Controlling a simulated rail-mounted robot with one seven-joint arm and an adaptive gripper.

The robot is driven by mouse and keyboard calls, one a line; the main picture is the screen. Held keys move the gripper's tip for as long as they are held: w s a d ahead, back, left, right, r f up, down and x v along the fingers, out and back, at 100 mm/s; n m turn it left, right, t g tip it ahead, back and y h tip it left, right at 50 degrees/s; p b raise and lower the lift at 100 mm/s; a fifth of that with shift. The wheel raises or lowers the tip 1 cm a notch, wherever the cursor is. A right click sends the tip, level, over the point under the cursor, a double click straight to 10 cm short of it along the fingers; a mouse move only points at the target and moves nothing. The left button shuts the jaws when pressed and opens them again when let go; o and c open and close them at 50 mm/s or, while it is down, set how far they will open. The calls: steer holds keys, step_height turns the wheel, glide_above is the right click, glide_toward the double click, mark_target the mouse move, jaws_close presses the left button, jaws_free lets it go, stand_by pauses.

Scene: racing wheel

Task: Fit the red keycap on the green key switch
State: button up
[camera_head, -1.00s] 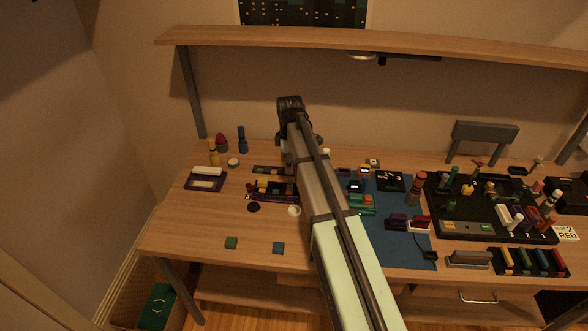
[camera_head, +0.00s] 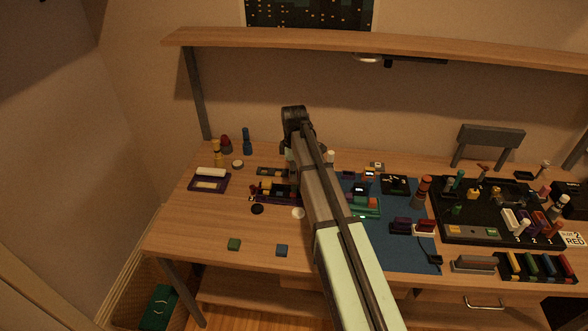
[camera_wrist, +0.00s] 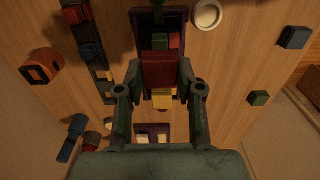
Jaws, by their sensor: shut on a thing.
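In the wrist view my gripper (camera_wrist: 161,80) is shut on the red keycap (camera_wrist: 160,66), which sits between the two fingertips. The held keycap is above a dark purple tray (camera_wrist: 138,20) that has coloured blocks in it, including a yellow one (camera_wrist: 162,100). A small green piece (camera_wrist: 175,40) shows in the tray just beyond the keycap. I cannot tell whether it is the green key switch, or whether the keycap touches anything. In the head view my arm hides the gripper's tips and part of the tray (camera_head: 255,198).
A green block (camera_head: 234,244) and a blue block (camera_head: 282,250) lie near the table's front edge. A blue mat (camera_head: 400,255) with parts is to the right.

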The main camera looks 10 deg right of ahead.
mark_target(294, 186)
steer(key=shift+f+b, duration=0.5)
steer(key=shift+f, duration=1)
steer(key=shift+f, duration=1.2)
stand_by(1.2)
steer(key=o, duration=0.8)
steer(key=shift+r, duration=0.1)
step_height(294, 186, up, 12)
stand_by(0.3)
